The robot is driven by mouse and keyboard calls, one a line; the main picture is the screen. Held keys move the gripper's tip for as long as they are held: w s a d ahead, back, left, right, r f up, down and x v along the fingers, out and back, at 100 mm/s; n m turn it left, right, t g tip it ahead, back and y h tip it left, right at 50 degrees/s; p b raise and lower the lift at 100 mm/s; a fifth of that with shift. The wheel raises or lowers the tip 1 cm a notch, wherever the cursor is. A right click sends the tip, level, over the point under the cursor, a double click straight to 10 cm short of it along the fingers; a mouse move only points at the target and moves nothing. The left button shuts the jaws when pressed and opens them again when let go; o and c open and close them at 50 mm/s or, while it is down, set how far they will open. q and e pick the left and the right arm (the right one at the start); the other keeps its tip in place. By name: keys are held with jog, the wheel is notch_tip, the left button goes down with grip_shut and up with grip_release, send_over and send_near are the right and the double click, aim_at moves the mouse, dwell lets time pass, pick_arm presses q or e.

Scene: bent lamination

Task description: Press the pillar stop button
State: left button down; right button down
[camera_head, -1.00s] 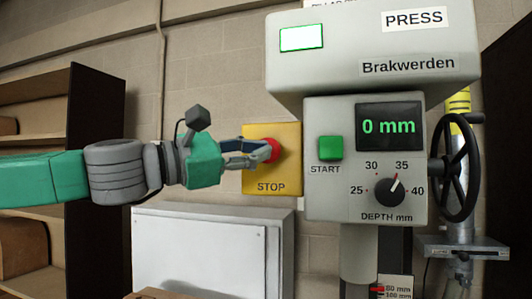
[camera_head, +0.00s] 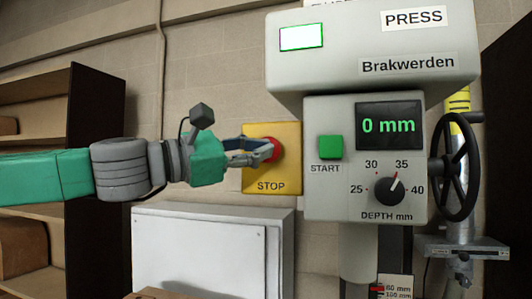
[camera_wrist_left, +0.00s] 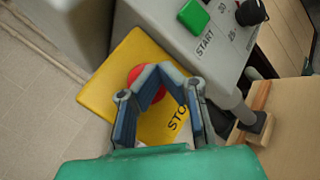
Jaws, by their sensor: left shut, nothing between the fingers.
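The red stop button (camera_head: 274,149) sits on a yellow plate (camera_head: 259,187) marked STOP, left of the press. My left gripper (camera_head: 268,152) is shut and empty, with its fingertips at the button's left side in the head view. In the left wrist view, the gripper's fingers (camera_wrist_left: 160,80) overlap the red button (camera_wrist_left: 137,76) on the yellow plate (camera_wrist_left: 105,100) and hide part of it. I cannot tell whether the fingertips touch the button or how far it is pushed in. My right gripper is not in view.
The press control box (camera_head: 330,205) stands just right of the plate, with a green START button (camera_head: 330,147), a depth dial (camera_head: 390,191) and a display reading 0 mm (camera_head: 388,126). A black handwheel (camera_head: 455,168) is further right. A white cabinet (camera_head: 200,245) stands below; a shelf (camera_head: 95,140) is at left.

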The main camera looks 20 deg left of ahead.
pick_arm(q)
jog(key=shift+w, duration=0.55)
dwell(0.8)
dwell(0.3)
jog(key=shift+s, duration=1)
jog(key=shift+s+a, duration=0.1)
jog(key=shift+s, duration=2.35)
jog(key=shift+f, duration=0.1)
